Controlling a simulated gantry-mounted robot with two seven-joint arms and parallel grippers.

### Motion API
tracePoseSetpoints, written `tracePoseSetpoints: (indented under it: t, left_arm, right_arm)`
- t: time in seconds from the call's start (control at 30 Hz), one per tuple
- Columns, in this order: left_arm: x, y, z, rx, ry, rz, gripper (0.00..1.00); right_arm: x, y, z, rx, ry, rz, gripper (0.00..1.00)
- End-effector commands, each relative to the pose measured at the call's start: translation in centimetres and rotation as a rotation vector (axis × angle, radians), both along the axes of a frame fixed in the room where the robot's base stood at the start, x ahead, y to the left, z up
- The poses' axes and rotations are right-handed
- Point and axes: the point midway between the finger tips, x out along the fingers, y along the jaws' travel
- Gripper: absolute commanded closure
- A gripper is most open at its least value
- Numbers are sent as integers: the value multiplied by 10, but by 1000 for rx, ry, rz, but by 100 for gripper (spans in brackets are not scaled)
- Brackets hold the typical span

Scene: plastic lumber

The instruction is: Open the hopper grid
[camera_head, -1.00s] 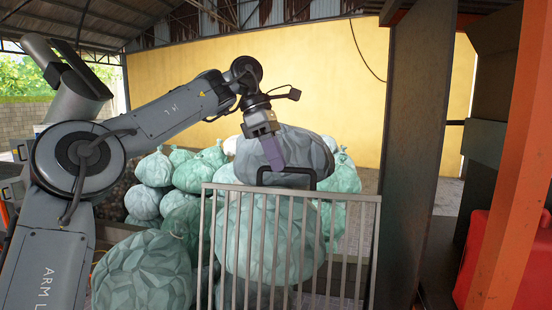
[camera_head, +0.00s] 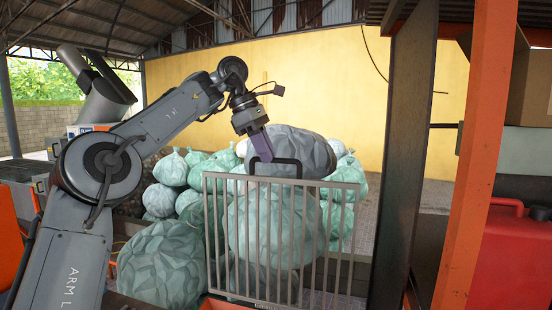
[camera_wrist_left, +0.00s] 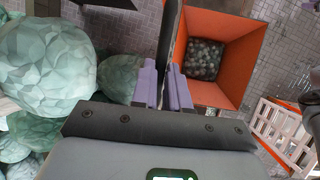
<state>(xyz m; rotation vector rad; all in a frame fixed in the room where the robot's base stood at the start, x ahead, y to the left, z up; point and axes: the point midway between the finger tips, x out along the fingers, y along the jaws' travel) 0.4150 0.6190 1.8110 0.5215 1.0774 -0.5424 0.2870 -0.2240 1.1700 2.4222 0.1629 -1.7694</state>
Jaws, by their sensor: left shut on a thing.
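The hopper grid (camera_head: 318,183) is a grey barred panel that stands upright in the head view, with a black handle (camera_head: 287,161) on its top edge. My left gripper (camera_head: 264,154) is shut on the handle, its purple fingers pointing down. In the left wrist view the fingers (camera_wrist_left: 168,88) close around a dark part, and a thin dark panel runs up from them, seen nearly edge-on. The orange hopper (camera_wrist_left: 242,65) lies to its right, open, with grey pieces at the bottom. My right gripper is not in view.
Large green and grey bags (camera_head: 160,262) are piled behind and left of the grid. A dark post (camera_head: 405,150) and an orange post (camera_head: 478,160) stand to the right. A red canister (camera_head: 510,255) is at the far right. A pale slatted frame (camera_wrist_left: 280,130) shows in the wrist view.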

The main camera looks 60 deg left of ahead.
Motion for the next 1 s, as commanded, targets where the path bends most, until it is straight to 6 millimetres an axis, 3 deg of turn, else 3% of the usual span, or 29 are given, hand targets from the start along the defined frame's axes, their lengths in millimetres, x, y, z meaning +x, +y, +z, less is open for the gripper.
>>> tracePoseSetpoints:
  t: [0.27, 0.3, 0.47, 0.83, 1.0]
  left_arm:
    - [0, 0, -2, 1, 2, -2, 100]
    - [0, 0, -2, 1, 2, -2, 84]
    - [0, 0, -1, 1, 2, -2, 60]
    - [0, 0, 1, 1, 1, -2, 60]
    - [-5, 3, 14, 2, 0, -1, 60]
  right_arm:
    - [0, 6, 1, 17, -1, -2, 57]
    - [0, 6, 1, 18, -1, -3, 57]
    - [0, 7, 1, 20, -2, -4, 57]
    - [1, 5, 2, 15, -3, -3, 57]
    - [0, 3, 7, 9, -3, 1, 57]
